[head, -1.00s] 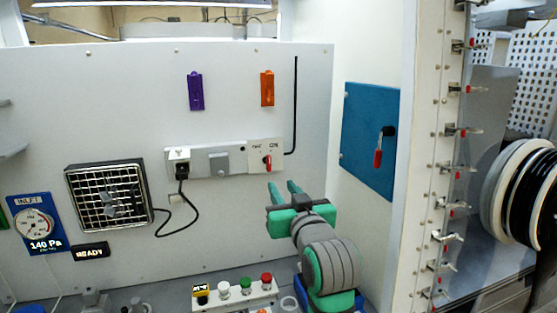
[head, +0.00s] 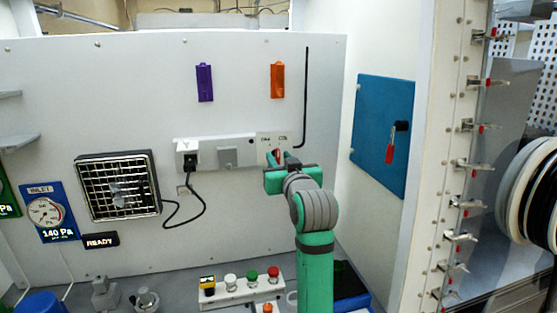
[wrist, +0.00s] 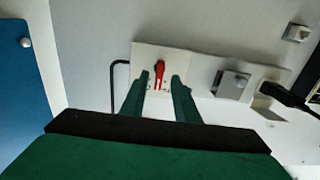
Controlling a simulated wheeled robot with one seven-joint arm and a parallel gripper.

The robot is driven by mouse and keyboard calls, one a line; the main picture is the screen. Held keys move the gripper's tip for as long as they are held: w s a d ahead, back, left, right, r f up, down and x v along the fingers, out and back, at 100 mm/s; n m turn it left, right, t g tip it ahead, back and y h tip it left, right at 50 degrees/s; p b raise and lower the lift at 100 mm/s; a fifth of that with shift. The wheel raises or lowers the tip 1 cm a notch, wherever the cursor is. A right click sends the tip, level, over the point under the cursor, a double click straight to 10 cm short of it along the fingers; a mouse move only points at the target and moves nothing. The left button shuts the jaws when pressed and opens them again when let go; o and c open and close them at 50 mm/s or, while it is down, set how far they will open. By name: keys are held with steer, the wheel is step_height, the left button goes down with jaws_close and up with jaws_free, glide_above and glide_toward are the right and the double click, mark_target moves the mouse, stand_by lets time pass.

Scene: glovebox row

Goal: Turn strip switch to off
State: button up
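The strip switch is a small red lever (wrist: 159,74) on a pale square plate (wrist: 142,54) at the end of the white power strip (head: 213,142) on the back wall. In the wrist view the lever stands between my gripper's two green fingers, with a gap on each side. My gripper (wrist: 160,88) is open, with its fingertips at or just in front of the plate. In the head view my gripper (head: 281,158) partly covers the lever. The plate's lettering (head: 272,139) is too small to read surely.
A black plug (head: 190,160) with a cable sits in the strip's left end, beside a grey cover (head: 227,157). A blue panel with a red-handled lever (head: 390,150) is to the right. A row of buttons (head: 242,285) stands below. Purple (head: 204,82) and orange (head: 277,80) tags hang above.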

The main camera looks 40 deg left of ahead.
steer(key=shift+w, duration=0.2)
steer(key=shift+c, duration=0.7)
jaws_close()
steer(key=shift+a+n, duration=0.1)
steer(key=shift+n, duration=0.2)
steer(key=shift+r+n, duration=0.1)
steer(key=shift+n, duration=1.1)
steer(key=shift+s+a+n, duration=0.1)
steer(key=shift+s+n, duration=0.05)
steer(key=shift+n, duration=1.35)
